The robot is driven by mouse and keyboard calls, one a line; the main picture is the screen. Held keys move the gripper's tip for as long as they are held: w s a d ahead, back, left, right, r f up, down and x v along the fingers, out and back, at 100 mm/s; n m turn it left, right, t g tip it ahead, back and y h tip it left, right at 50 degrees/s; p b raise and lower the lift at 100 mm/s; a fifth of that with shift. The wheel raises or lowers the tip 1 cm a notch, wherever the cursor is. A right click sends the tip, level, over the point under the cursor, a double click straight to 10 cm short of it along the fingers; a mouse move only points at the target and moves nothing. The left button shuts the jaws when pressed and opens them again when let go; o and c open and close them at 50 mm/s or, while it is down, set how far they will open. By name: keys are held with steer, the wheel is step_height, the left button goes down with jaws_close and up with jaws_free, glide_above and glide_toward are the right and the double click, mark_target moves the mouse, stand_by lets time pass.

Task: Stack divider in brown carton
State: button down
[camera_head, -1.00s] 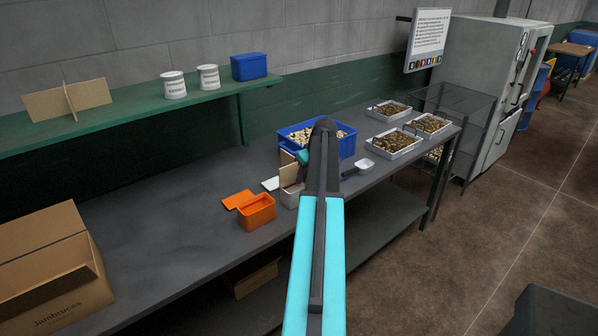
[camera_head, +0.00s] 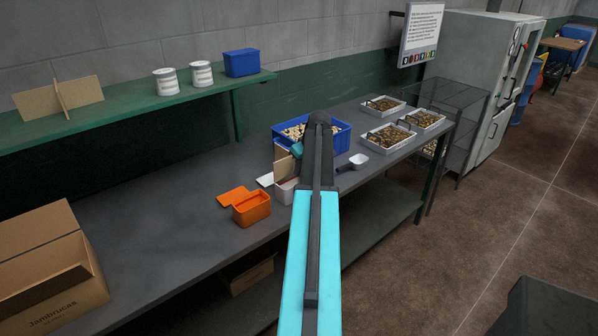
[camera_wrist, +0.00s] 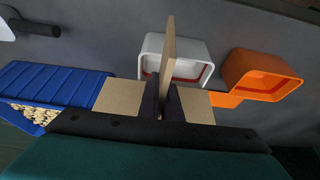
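My gripper (camera_wrist: 165,100) is shut on a brown cardboard divider (camera_wrist: 167,52) made of crossed panels. In the head view, the held divider (camera_head: 282,163) shows partly beside my arm, above the bench near a white box; my arm hides most of the gripper. A second crossed divider (camera_head: 40,103) stands on the green shelf at left. The brown carton (camera_head: 66,290) stands at the left end of the bench with a flap raised; its inside is mostly hidden.
A white box (camera_wrist: 192,46) and an orange box (camera_head: 252,209) with its lid (camera_head: 231,196) stand on the grey bench. A blue crate (camera_head: 343,139) of pale pieces is behind. Trays (camera_head: 386,149) sit at right. The bench between carton and orange box is clear.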

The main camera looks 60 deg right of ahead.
steer(key=shift+r+b, duration=0.75)
steer(key=shift+r, duration=0.8)
steer(key=s+a+r+b, duration=0.1)
steer(key=s+a+b, duration=0.3)
steer(key=s+a, duration=0.5)
steer(key=shift+s+a+r, duration=0.15)
steer(key=shift+a+r, duration=0.05)
steer(key=shift+a, duration=1.8)
